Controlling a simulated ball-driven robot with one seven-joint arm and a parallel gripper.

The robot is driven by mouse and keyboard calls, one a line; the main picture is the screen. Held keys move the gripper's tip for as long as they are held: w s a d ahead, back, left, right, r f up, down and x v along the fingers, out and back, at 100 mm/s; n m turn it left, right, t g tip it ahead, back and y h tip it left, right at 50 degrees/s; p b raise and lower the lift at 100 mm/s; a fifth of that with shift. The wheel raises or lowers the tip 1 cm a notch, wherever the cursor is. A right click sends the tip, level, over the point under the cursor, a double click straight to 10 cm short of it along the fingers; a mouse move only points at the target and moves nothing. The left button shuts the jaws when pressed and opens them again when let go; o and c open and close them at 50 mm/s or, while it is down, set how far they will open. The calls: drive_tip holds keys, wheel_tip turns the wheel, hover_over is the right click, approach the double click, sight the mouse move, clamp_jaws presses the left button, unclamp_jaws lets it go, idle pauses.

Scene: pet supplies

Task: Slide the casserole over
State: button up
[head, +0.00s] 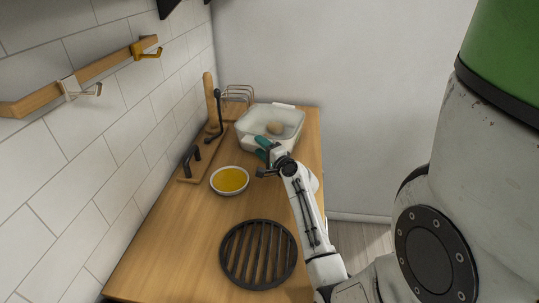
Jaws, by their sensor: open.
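The casserole (290,114) is a pale, translucent rectangular dish at the far end of the wooden counter. A round tan item (274,128) lies inside it. My gripper (262,150) is at the casserole's near side, with its teal-tipped fingers apart. The fingers overlap the dish's near wall in this view; I cannot tell whether they touch it. My gripper and wrist hide part of the near side and near right corner.
A white bowl of yellow liquid (230,180) stands nearer, left of my gripper. A black round grate (258,254) lies at the front. A wooden board (203,155) with dark handles and a wire rack (238,93) are left of the dish. The tiled wall bounds the left.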

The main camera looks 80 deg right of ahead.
drive_tip(key=shift+x, duration=1.25)
clamp_jaws()
idle(0.6)
